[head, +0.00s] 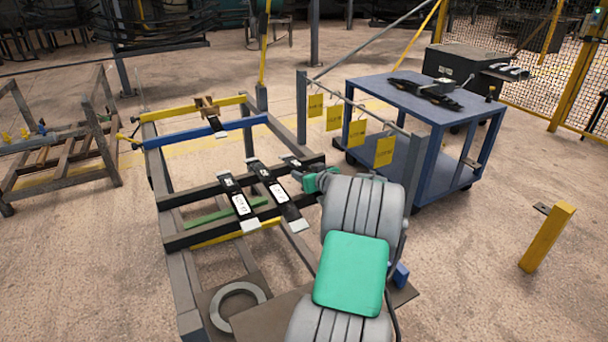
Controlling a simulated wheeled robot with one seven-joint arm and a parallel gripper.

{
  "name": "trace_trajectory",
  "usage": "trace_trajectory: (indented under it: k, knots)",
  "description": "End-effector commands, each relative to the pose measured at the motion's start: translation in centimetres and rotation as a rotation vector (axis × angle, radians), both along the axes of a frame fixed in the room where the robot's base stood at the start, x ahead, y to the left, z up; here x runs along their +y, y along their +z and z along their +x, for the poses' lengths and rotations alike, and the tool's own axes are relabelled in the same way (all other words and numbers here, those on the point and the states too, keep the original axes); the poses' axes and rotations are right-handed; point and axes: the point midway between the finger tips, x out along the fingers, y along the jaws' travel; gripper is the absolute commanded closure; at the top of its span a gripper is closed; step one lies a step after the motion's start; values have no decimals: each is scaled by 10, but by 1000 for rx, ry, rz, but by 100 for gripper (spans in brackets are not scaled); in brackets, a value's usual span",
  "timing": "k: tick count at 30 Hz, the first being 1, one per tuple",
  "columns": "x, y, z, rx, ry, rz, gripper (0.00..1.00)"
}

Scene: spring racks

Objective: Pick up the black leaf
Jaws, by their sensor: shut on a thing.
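Black leaves lie across the dark rails of the rack frame: one at the left (237,198) and one in the middle (270,187), both with white labels and pale ends. A third black leaf (291,162) shows only its far end, just beyond my gripper (306,181). My teal gripper is at the right part of the rack, shut on this third leaf. My arm hides most of that leaf and the fingertips, so I cannot tell whether it is lifted off the rails.
A blue rail (205,133) and a yellow rail (185,108) cross the rack's far end. Yellow tags (384,152) hang from a bar at the right. A blue cart (420,100) stands behind them. A yellow post (547,237) stands at the right, with open floor around it.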

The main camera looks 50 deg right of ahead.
Motion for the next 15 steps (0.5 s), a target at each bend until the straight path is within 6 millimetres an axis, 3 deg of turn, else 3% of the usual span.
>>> trace_trajectory:
  k: [15]
  knots:
    - [-1, 12, 1, -6, 1, -7, 100]
